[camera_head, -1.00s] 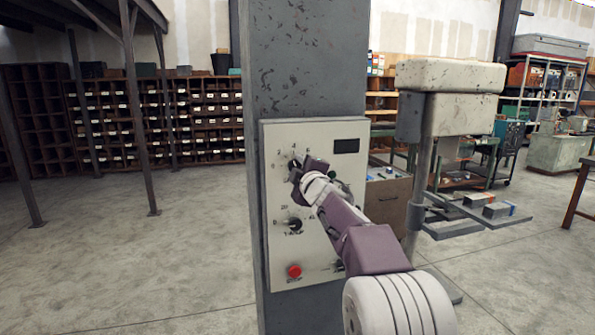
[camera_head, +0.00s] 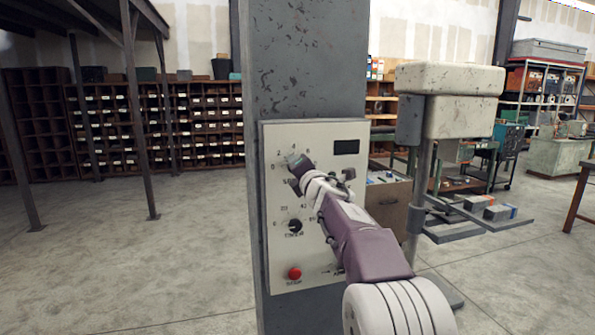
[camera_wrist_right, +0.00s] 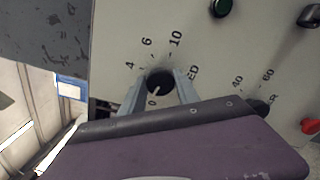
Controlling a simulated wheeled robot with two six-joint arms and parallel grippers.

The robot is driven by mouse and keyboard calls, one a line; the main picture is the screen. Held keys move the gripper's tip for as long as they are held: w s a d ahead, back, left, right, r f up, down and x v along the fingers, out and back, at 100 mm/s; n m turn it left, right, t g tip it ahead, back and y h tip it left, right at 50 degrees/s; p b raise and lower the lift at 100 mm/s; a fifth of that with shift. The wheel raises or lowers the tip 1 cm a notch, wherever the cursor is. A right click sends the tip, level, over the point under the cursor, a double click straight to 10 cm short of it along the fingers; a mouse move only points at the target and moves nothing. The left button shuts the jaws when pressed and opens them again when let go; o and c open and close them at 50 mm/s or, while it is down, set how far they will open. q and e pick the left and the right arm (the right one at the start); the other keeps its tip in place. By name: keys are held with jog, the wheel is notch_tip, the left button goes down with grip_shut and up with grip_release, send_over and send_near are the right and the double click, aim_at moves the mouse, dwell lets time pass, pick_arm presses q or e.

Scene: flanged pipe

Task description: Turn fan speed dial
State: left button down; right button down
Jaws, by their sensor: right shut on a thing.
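The fan speed dial (camera_wrist_right: 159,81) is a black round knob with a pale mark, on a cream control panel (camera_head: 280,250). In the right wrist view its scale reads 0, 4, 6 and 10, with a label ending in "ED". The pale mark is on the knob's lower left, near the 0. My right gripper (camera_head: 295,163) is shut on the dial, with a grey finger on each side of it. In the head view the gripper covers the dial. My left gripper is in neither view.
Below on the panel are a second black dial (camera_head: 295,226) and a red stop button (camera_head: 294,273). The panel hangs on a grey column (camera_head: 305,70). A drill-press-like machine (camera_head: 450,95) stands to the right.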

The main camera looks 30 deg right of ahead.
jog(key=shift+n, duration=1.5)
jog(key=c, duration=0.9)
grip_release()
jog(key=b+v, duration=0.1)
jog(key=v, duration=0.8)
